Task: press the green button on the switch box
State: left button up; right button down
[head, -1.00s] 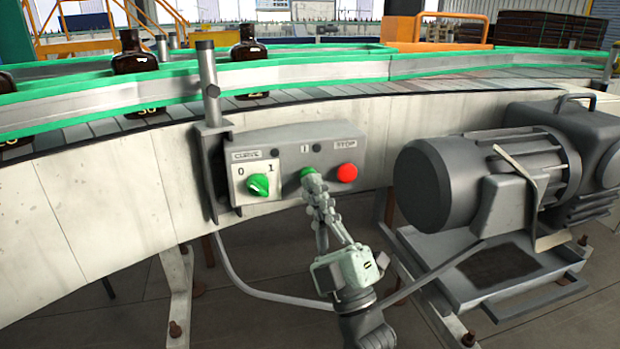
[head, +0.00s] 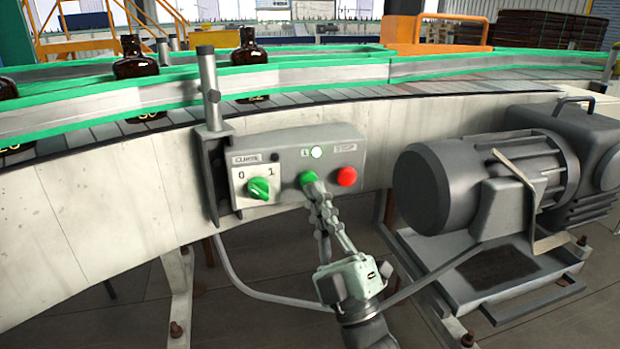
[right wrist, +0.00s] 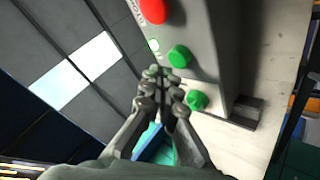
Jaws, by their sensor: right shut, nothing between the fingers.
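The grey switch box (head: 305,165) is mounted on the side of the conveyor. Its green button (head: 307,178) sits left of the red stop button (head: 347,176), and a small lamp (head: 316,152) above it is lit white. My right gripper (head: 313,191) is shut and empty, its fingertips just below the green button and partly overlapping its lower edge. In the right wrist view the fingertips (right wrist: 160,73) are close to the green button (right wrist: 179,56); I cannot tell whether they touch it. My left gripper is not in view.
A green rotary switch (head: 258,187) is on the box's left panel. A grey motor (head: 480,180) stands to the right of my right arm. Amber bottles (head: 135,62) stand on the conveyor behind a green-edged rail (head: 300,75).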

jog(key=s, duration=0.1)
jog(key=s+d+p, duration=0.1)
jog(key=s, duration=0.1)
jog(key=s+p, duration=0.1)
jog(key=shift+s+d, duration=0.3)
jog(key=shift+s, duration=0.1)
dwell(0.7)
